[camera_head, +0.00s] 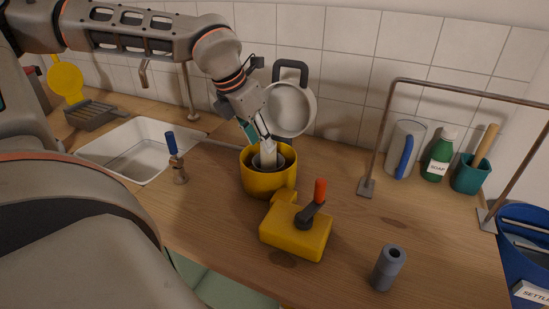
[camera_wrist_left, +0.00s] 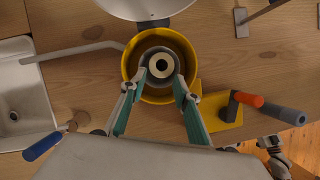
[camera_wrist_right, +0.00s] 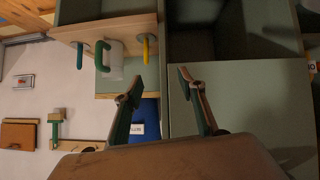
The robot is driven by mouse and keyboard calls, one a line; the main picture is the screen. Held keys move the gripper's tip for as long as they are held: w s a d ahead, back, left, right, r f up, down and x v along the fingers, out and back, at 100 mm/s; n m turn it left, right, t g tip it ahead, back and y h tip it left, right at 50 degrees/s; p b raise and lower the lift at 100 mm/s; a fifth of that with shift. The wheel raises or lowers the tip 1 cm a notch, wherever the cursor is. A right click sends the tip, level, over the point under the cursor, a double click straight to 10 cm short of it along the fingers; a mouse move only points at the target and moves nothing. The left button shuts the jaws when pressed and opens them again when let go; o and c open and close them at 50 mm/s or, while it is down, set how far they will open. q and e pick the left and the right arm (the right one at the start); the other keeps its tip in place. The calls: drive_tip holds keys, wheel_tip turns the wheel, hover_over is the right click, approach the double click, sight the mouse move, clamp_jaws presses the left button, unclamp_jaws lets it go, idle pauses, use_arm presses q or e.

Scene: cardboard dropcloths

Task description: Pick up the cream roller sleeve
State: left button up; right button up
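The cream roller sleeve (camera_wrist_left: 160,66) stands roughly upright inside a grey cup, which sits in a yellow pot (camera_head: 262,183). Its pale ring end with a dark hole faces the left wrist camera. It also shows in the head view (camera_head: 268,149), just under the fingers. My left gripper (camera_wrist_left: 160,76) points down over the pot, with one finger on each side of the sleeve. Its fingers look apart from the sleeve, though contact is hard to judge. My right gripper (camera_wrist_right: 160,74) is open and empty, away from the counter top, facing green cabinet fronts.
A yellow block tool with a black and orange handle (camera_head: 296,232) stands close in front of the pot. A grey roller sleeve (camera_head: 388,268) stands front right. A blue-handled brush (camera_head: 176,157) stands left, by the sink (camera_head: 140,152). A metal frame (camera_head: 375,150) rises at right.

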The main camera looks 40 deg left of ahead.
sight(269, 159)
use_arm(q)
drive_tip(key=x, duration=0.5)
drive_tip(key=shift+w+f+b, duration=0.1)
drive_tip(key=shift+w+b, duration=0.2)
drive_tip(key=shift+w, duration=0.1)
drive_tip(key=shift+w+f, duration=0.2)
use_arm(e)
drive_tip(key=shift+w+d+r, duration=0.2)
drive_tip(key=shift+w, duration=0.35)
